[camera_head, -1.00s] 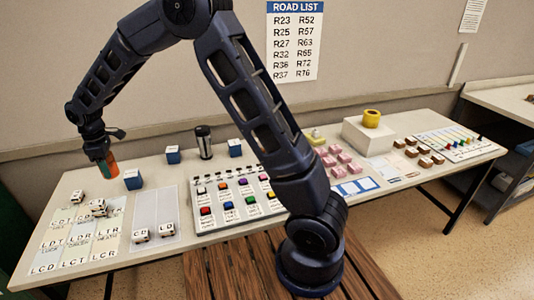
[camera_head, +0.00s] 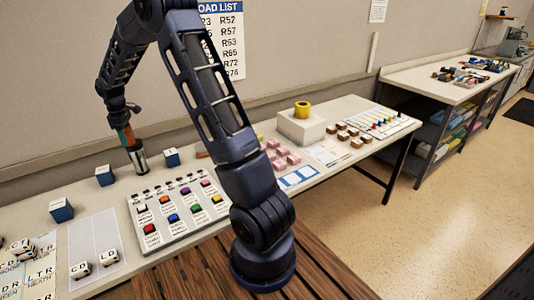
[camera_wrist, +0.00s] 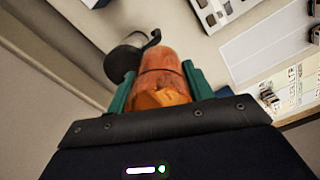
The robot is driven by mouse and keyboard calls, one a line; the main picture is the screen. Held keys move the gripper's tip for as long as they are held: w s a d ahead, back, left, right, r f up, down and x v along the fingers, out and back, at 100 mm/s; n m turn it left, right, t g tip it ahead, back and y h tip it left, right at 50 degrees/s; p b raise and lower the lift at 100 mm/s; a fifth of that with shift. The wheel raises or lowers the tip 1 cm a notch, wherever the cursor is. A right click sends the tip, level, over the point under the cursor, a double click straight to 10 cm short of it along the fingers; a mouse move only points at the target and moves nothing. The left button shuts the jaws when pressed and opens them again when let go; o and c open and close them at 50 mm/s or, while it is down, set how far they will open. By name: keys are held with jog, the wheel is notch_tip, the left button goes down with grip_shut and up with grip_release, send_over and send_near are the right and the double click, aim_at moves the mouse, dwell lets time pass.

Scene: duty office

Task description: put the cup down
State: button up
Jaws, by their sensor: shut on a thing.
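My gripper (camera_head: 126,138) is over the back of the long table, left of my arm's base. In the wrist view its green fingers (camera_wrist: 158,86) are shut on an orange, ridged, rounded thing (camera_wrist: 160,66); I cannot tell whether this is the cup. A dark and silver tumbler (camera_head: 140,162) stands upright at the back of the table, its top hidden by my gripper. It also shows in the wrist view (camera_wrist: 122,62), just past the orange thing; whether they touch is unclear. A yellow cup-like ring (camera_head: 302,109) sits on a white box (camera_head: 301,127).
Blue cubes (camera_head: 105,175) stand on both sides of the tumbler. A panel of coloured buttons (camera_head: 178,214) lies in front of it. Lettered dice (camera_head: 81,270) are at front left, pink blocks (camera_head: 282,158) to the right.

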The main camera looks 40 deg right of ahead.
jog(key=w+d+m, duration=0.3)
jog(key=d, duration=2.1)
jog(key=s+d+m, duration=0.2)
jog(key=d, duration=1)
jog(key=s+d+m, duration=0.1)
jog(key=s+d, duration=0.1)
jog(key=d, duration=0.9)
jog(key=s+d+m, duration=0.2)
jog(key=s+d, duration=0.4)
jog(key=d, duration=0.4)
jog(key=s+d+m, duration=0.2)
jog(key=s+d, duration=0.5)
jog(key=d, duration=0.4)
jog(key=s+d+m, duration=0.3)
jog(key=s+d, duration=1.3)
jog(key=s, duration=0.4)
jog(key=f, duration=1.9)
jog(key=shift+w+a+f, duration=0.1)
jog(key=shift+a+f, duration=0.15)
jog(key=shift+f, duration=0.15)
jog(key=shift+f, duration=0.15)
jog(key=o, duration=1)
jog(key=shift+c, duration=0.2)
